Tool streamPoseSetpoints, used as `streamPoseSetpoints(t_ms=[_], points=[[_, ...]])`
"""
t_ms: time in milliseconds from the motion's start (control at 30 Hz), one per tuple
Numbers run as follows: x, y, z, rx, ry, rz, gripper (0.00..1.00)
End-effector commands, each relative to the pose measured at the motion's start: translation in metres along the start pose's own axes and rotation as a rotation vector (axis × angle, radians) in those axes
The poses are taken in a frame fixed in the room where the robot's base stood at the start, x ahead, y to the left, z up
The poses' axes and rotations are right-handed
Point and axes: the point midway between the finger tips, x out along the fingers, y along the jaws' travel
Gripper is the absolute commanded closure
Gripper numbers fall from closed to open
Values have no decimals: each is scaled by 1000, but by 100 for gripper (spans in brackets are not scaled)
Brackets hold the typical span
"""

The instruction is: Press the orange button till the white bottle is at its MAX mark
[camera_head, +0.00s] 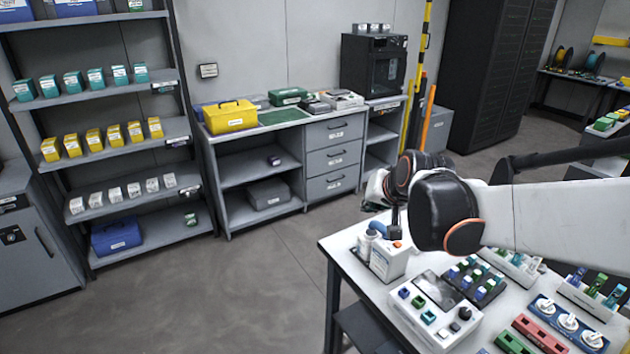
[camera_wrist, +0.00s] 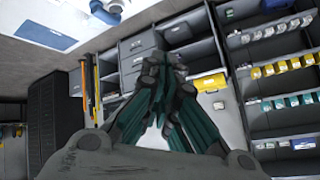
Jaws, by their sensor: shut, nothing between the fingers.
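A white box-shaped unit (camera_head: 387,264) with a label stands at the left end of the work table. An orange button (camera_head: 397,244) is on its top. A small white and blue item (camera_head: 366,243) stands at the box's left side; I cannot tell whether it is the white bottle, and no MAX mark or level is readable. My gripper (camera_head: 395,228) points down just above the orange button, partly hidden by my arm; contact cannot be told. In the wrist view my gripper (camera_wrist: 166,68) is shut and empty, and the button is not visible there.
The work table (camera_head: 345,252) also carries a white device with a dark screen (camera_head: 437,290), a dark rack of small parts (camera_head: 472,281), a red block (camera_head: 540,333) and a blue holder (camera_head: 570,325), close right of the box. Shelves stand at the left; the floor (camera_head: 240,290) between is clear.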

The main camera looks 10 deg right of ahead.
Motion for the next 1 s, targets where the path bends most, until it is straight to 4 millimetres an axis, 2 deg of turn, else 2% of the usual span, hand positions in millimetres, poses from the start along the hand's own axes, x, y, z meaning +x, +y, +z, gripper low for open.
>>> streamPoseSetpoints(t_ms=[267, 500, 700, 833, 1000], points=[[36, 34, -21, 113, 10, 22, 100], [82, 88, -39, 264, 28, 46, 100], [111, 126, -45, 360, 41, 59, 100], [121, 140, -46, 396, 45, 63, 100], [125, 146, -46, 412, 47, 64, 100]])
